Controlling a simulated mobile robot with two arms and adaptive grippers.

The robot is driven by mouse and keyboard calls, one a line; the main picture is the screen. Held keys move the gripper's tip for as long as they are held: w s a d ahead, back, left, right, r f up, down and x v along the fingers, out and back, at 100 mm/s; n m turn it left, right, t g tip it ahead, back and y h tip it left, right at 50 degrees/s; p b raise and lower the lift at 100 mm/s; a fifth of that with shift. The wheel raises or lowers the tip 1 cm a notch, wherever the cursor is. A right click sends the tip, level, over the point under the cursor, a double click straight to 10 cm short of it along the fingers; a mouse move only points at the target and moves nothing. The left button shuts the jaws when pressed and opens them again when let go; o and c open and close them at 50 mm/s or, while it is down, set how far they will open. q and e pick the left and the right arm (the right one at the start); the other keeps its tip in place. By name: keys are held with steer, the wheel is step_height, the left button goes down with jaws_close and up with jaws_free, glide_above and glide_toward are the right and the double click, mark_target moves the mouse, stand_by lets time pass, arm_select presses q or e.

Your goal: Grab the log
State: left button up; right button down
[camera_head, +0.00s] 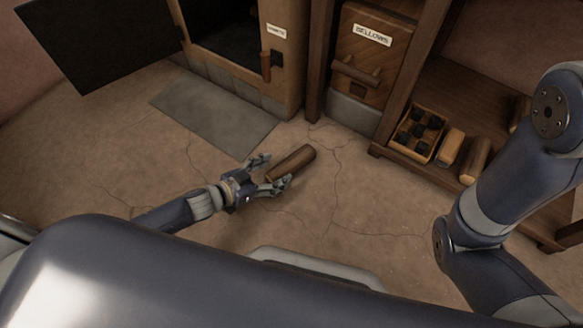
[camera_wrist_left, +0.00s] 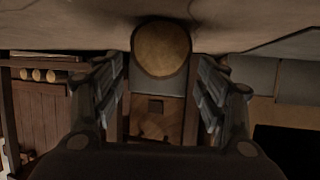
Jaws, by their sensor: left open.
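A brown log (camera_head: 293,162) lies on the cracked floor near the middle of the head view. My left gripper (camera_head: 276,173) is open at the log's near end, with one finger on each side of that end. In the left wrist view, which is upside down, the round pale end of the log (camera_wrist_left: 161,50) sits at the top middle, between the spread fingers of my left gripper (camera_wrist_left: 160,85). I cannot tell whether a finger touches the log. My right gripper is out of view; only arm links show at the right.
A wooden shelf at the right holds a box of dark lumps (camera_head: 417,134) and several logs (camera_head: 475,160). A cabinet labelled BELLOWS (camera_head: 370,55) and an open dark door (camera_head: 95,40) stand behind. A grey slab (camera_head: 213,115) lies on the floor; floor around the log is clear.

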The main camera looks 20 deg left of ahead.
mark_target(287, 166)
arm_select(q)
steer(key=shift+b+x, duration=2.3)
steer(key=shift+x, duration=0.2)
steer(key=shift+w+d+f, duration=0.15)
steer(key=shift+w+d, duration=0.1)
steer(key=c, duration=1.3)
